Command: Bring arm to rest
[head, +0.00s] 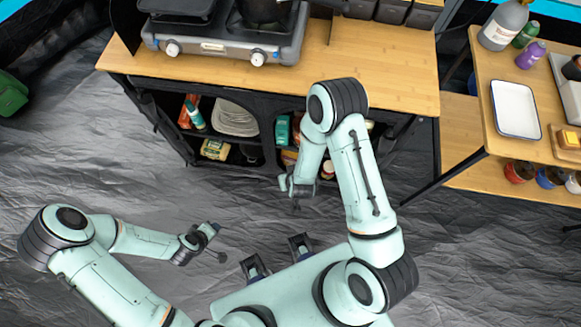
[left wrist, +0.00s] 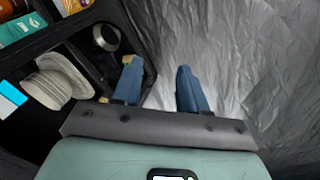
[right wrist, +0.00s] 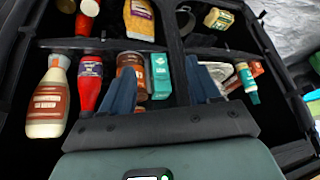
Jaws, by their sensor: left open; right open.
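My left arm is folded at the lower left of the head view. Its gripper (head: 215,229) hangs over the bare floor, and in the left wrist view its two blue fingers (left wrist: 157,88) are apart with nothing between them. My right arm stands bent in front of the cabinet, with its gripper (head: 297,188) low before the shelves. In the right wrist view its blue fingers (right wrist: 165,90) are apart and empty. A teal box (right wrist: 161,76) and a brown jar (right wrist: 131,68) show beyond them; I cannot tell how near they are.
The wooden counter (head: 400,77) carries a stove (head: 225,40). Open shelves below hold plates (head: 236,119), bottles and packets. A side table (head: 486,75) at right bears a white tray (head: 515,109) and bottles. The dark floor (head: 130,170) at left is clear.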

